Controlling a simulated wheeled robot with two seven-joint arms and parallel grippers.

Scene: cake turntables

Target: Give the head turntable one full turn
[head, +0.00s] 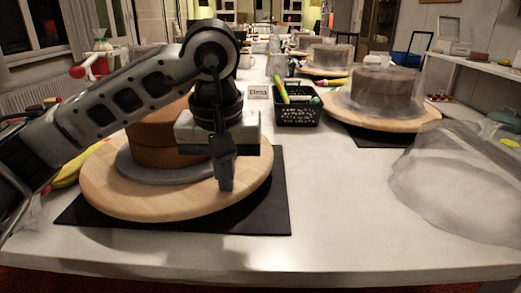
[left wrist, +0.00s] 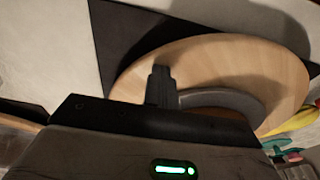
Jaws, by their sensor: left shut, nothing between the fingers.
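The nearest turntable has a round pale wooden disc (head: 110,190) on a black mat (head: 270,215). It carries a grey round board (head: 150,172) with a brown cake (head: 150,130), partly hidden behind my left arm. In the left wrist view the wooden disc (left wrist: 220,60) and part of the grey board (left wrist: 235,100) show. My left gripper (head: 226,186) points down, shut and empty, at the right front part of the disc, between the board and the rim. Its fingers also show over the disc in the left wrist view (left wrist: 160,82). I cannot tell whether the tips touch the wood. My right gripper is not in view.
A black basket (head: 297,108) with pens and a name card (head: 258,93) stand behind the mat. A second turntable (head: 390,118) with a covered cake stands back right. A transparent sheet or cover (head: 455,185) lies at the right. Bananas (head: 68,177) lie left. The table's front middle is clear.

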